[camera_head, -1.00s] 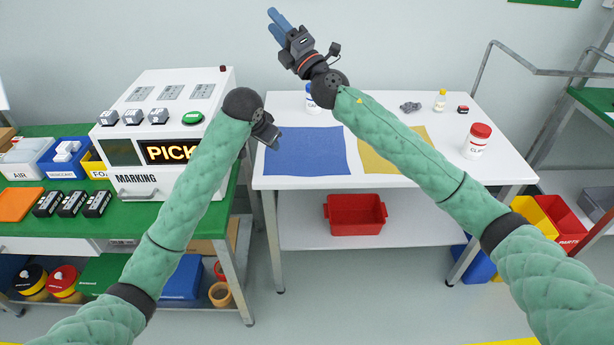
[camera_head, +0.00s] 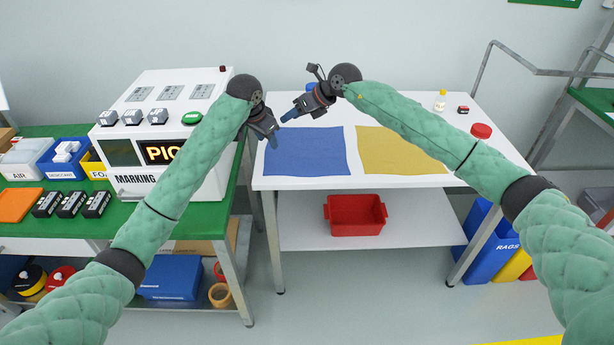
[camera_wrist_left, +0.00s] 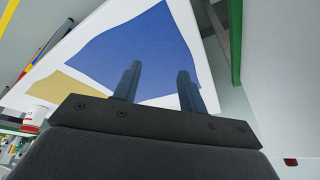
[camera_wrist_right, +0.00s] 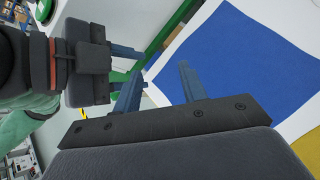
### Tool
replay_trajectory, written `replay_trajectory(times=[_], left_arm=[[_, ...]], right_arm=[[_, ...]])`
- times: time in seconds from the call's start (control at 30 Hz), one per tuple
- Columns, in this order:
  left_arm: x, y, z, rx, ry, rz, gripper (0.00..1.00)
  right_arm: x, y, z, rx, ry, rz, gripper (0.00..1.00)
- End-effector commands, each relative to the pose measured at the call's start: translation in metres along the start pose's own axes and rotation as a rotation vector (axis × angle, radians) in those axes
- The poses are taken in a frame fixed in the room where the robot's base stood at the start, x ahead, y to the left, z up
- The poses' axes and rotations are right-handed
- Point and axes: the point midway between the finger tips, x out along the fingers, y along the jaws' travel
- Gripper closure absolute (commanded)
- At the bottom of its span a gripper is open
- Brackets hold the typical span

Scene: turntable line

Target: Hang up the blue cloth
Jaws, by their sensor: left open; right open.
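The blue cloth (camera_head: 310,155) lies flat on the white table near its left front corner. It fills much of the left wrist view (camera_wrist_left: 130,50) and the right wrist view (camera_wrist_right: 240,65). My left gripper (camera_head: 272,141) is open and empty above the cloth's left edge. My right gripper (camera_head: 287,117) is open and empty above the cloth's back left corner, close to the left gripper. The left gripper also shows at the left of the right wrist view (camera_wrist_right: 125,52). Neither gripper visibly holds the cloth.
A yellow cloth (camera_head: 395,152) lies beside the blue one. A red-lidded jar (camera_head: 481,131) and small bottle (camera_head: 440,100) stand farther right. A red bin (camera_head: 355,215) sits on the lower shelf. The marking machine (camera_head: 165,110) stands left. A grey metal rail (camera_head: 540,72) is at right.

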Motion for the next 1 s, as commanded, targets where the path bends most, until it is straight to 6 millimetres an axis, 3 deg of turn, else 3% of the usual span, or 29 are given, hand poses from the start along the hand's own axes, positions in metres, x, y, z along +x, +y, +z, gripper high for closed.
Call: replay_trajectory(times=[0.2, 0.4, 0.67, 1.0], left_arm=[[0.009, 0.001, 0.004, 0.01, -0.028, 0.047, 0.58], [0.014, 0.002, 0.006, 0.017, -0.046, 0.079, 0.58], [0.02, 0.003, 0.009, 0.02, -0.054, 0.094, 0.58], [0.059, 0.006, 0.023, 0.02, -0.055, 0.095, 0.58]], right_arm=[[-0.013, -0.042, -0.075, -0.022, 0.39, -0.141, 0.58], [-0.041, -0.069, -0.121, -0.009, 0.657, -0.243, 0.58], [-0.055, -0.079, -0.142, 0.005, 0.784, -0.291, 0.58], [-0.028, -0.09, -0.172, 0.007, 0.785, -0.29, 0.58]])
